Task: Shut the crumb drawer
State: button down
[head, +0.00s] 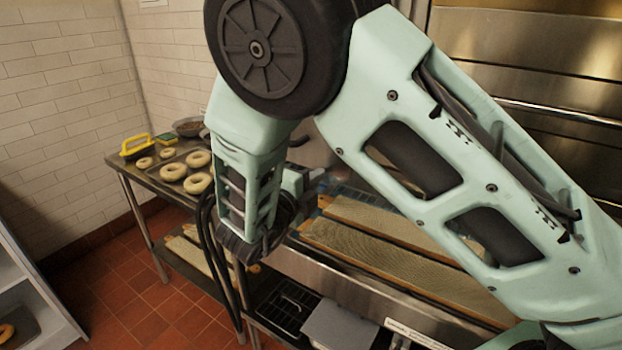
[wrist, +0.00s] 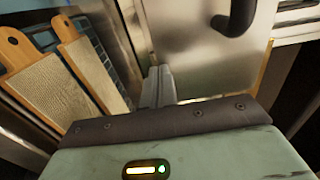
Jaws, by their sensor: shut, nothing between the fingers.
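My gripper (wrist: 158,88) is shut and empty in the wrist view, its fingertips close to a bare steel surface (wrist: 190,65). A dark curved handle (wrist: 236,18) stands out from that steel to the right of the fingers. I cannot tell whether they touch the steel. In the head view my gripper (head: 308,180) is partly hidden by my own arm, above the left end of the burlap-covered boards. I cannot pick out the crumb drawer for certain.
Burlap-covered boards (head: 395,250) lie along the steel unit and also show in the wrist view (wrist: 62,90). A side table at left holds bagels (head: 198,159), a yellow-handled tool (head: 137,144) and a bowl (head: 188,127). The red tiled floor (head: 130,285) is clear at left.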

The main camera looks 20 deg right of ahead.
jog(key=b+x, duration=1.3)
jog(key=x, duration=1.6)
jog(key=shift+r, duration=0.25)
jog(key=shift+s, duration=0.1)
